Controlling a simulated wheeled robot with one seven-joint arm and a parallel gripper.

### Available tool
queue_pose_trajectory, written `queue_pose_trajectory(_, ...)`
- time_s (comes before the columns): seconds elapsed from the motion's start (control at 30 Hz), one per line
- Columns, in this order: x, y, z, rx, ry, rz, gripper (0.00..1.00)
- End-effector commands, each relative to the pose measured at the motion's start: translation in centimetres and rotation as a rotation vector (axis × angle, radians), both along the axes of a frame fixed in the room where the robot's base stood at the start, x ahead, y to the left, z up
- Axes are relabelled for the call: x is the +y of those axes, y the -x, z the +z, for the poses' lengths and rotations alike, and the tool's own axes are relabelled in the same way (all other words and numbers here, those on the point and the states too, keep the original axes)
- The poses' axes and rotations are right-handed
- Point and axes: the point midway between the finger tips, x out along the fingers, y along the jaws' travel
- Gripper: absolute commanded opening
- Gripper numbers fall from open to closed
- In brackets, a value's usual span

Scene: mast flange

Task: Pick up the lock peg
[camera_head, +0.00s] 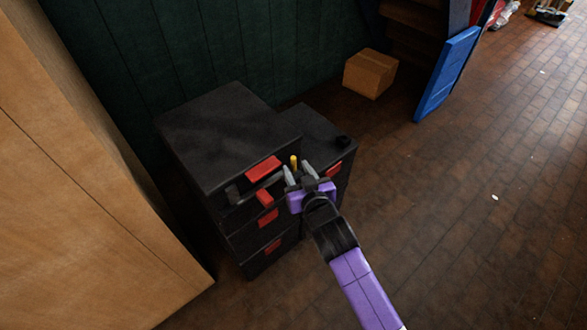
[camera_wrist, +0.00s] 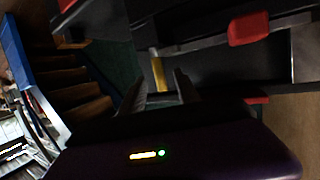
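A small yellow peg (camera_head: 294,161), which I take to be the lock peg, stands at the front of the black drawer cabinet (camera_head: 225,130), near its right front corner. It also shows in the wrist view (camera_wrist: 158,72), ahead of and between my finger tips. My gripper (camera_head: 298,171) has its two grey fingers apart, with a gap between them in the wrist view (camera_wrist: 161,82). The fingers are very close to the peg; I see no contact. The peg's lower end is hidden in the head view.
The cabinet has several red handles (camera_head: 268,217) and a grey bar (camera_wrist: 200,42) across its front. A lower black cabinet (camera_head: 310,130) stands beside it. A wooden panel (camera_head: 90,190) is at the left, a cardboard box (camera_head: 370,74) behind. Brick floor is free at the right.

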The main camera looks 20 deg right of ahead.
Motion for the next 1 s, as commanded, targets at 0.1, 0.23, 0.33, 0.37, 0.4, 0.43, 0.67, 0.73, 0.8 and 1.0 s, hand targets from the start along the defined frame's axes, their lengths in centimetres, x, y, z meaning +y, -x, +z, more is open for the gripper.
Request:
queue_pose_trajectory(0.1, -0.13, -1.10, -0.33, 0.000, -0.001, -0.001, 0.39)
queue_pose_trajectory(0.23, -0.17, -1.36, -0.46, 0.001, -0.001, -0.001, 0.39)
queue_pose_trajectory(0.33, -0.17, -1.33, -0.44, 0.001, 0.000, -0.001, 0.39)
queue_pose_trajectory(0.37, -0.17, -1.33, -0.44, 0.000, 0.000, -0.001, 0.39)
queue_pose_trajectory(0.4, -0.17, -1.32, -0.42, 0.000, 0.000, -0.001, 0.35)
queue_pose_trajectory(0.43, -0.16, -1.33, -0.42, 0.000, 0.000, -0.001, 0.29)
queue_pose_trajectory(0.67, -0.17, -1.32, -0.41, 0.000, 0.000, -0.001, 0.00)
queue_pose_trajectory(0.73, -0.16, -1.33, -0.38, -0.001, 0.000, -0.001, 0.00)
queue_pose_trajectory(0.8, -0.16, -1.32, -0.38, -0.001, 0.000, -0.001, 0.00)
queue_pose_trajectory(1.0, -0.16, -1.33, -0.21, -0.001, 0.000, -0.001, 0.00)
